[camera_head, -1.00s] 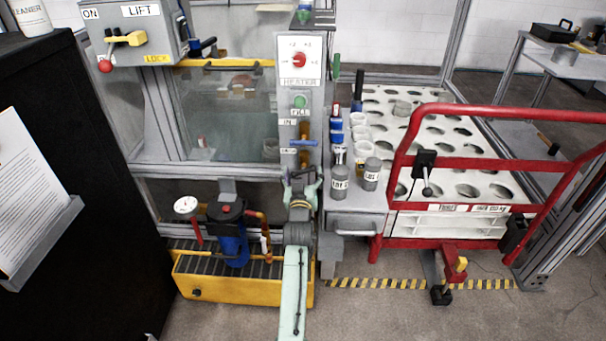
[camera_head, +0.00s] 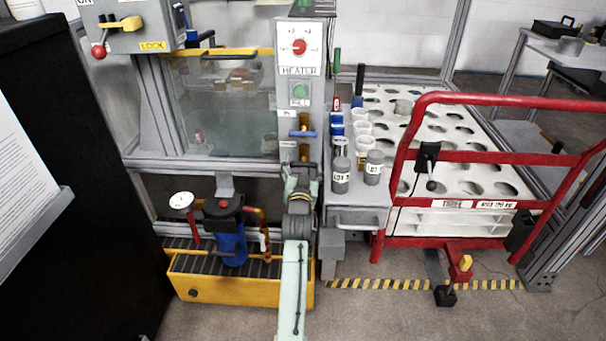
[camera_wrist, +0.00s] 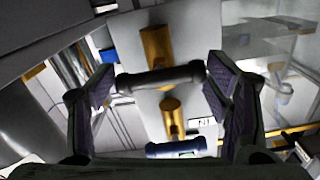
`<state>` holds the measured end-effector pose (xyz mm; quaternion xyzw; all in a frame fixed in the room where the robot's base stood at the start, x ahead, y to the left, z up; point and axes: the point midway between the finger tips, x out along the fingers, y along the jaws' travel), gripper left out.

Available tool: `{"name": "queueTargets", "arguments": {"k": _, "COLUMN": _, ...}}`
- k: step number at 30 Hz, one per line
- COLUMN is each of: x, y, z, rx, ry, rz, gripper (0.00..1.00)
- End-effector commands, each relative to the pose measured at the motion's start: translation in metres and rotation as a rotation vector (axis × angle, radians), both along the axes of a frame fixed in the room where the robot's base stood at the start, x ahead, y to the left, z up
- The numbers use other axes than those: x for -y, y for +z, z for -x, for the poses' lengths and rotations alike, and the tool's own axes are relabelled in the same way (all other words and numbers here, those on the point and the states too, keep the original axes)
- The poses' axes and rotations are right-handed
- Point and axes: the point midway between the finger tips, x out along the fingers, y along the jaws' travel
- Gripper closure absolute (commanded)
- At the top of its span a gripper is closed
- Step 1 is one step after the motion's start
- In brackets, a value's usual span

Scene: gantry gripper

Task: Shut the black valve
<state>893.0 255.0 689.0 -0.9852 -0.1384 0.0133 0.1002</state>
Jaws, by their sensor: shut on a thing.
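The black valve has a black bar handle (camera_wrist: 160,78) on a brass stem (camera_wrist: 156,46), seen in the wrist view. My gripper (camera_wrist: 160,82) has one finger at each end of this handle and is shut on it. The handle lies roughly level across the wrist picture. In the head view my gripper (camera_head: 301,170) is at the lower part of the grey control column and hides the black valve. A second brass valve with a blue handle (camera_head: 303,134) sits just above; its blue handle (camera_wrist: 176,147) also shows in the wrist view, clear of the fingers.
The heater dial (camera_head: 299,47) and green button (camera_head: 299,91) are higher on the column. A yellow tray (camera_head: 238,291) with a blue filter (camera_head: 231,244) stands low at left. Grey jars (camera_head: 341,175) and a red-railed cart (camera_head: 488,157) are at right.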

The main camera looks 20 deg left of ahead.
Motion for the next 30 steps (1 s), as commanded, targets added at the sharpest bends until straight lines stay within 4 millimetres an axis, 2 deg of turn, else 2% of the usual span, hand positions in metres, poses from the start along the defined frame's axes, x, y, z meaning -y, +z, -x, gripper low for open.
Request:
{"name": "queueTargets", "arguments": {"k": 8, "x": -0.002, "y": 0.000, "z": 0.001, "rx": -0.006, "ry": 0.004, "rz": -0.011, "gripper": 0.56}}
{"name": "queueTargets", "arguments": {"k": 9, "x": -0.002, "y": 0.000, "z": 0.001, "rx": -0.005, "ry": 0.003, "rz": -0.011, "gripper": 0.28}}
{"name": "queueTargets", "arguments": {"k": 12, "x": -0.002, "y": 0.000, "z": 0.001, "rx": -0.004, "ry": 0.003, "rz": -0.010, "gripper": 0.23}}
{"name": "queueTargets", "arguments": {"k": 23, "x": 0.000, "y": 0.000, "z": 0.004, "rx": -0.004, "ry": 0.001, "rz": -0.007, "gripper": 0.23}}
{"name": "queueTargets", "arguments": {"k": 26, "x": 0.003, "y": -0.001, "z": 0.016, "rx": -0.004, "ry": 0.003, "rz": -0.006, "gripper": 0.23}}
{"name": "queueTargets", "arguments": {"k": 30, "x": 0.011, "y": -0.001, "z": 0.043, "rx": -0.005, "ry": 0.004, "rz": -0.005, "gripper": 0.23}}
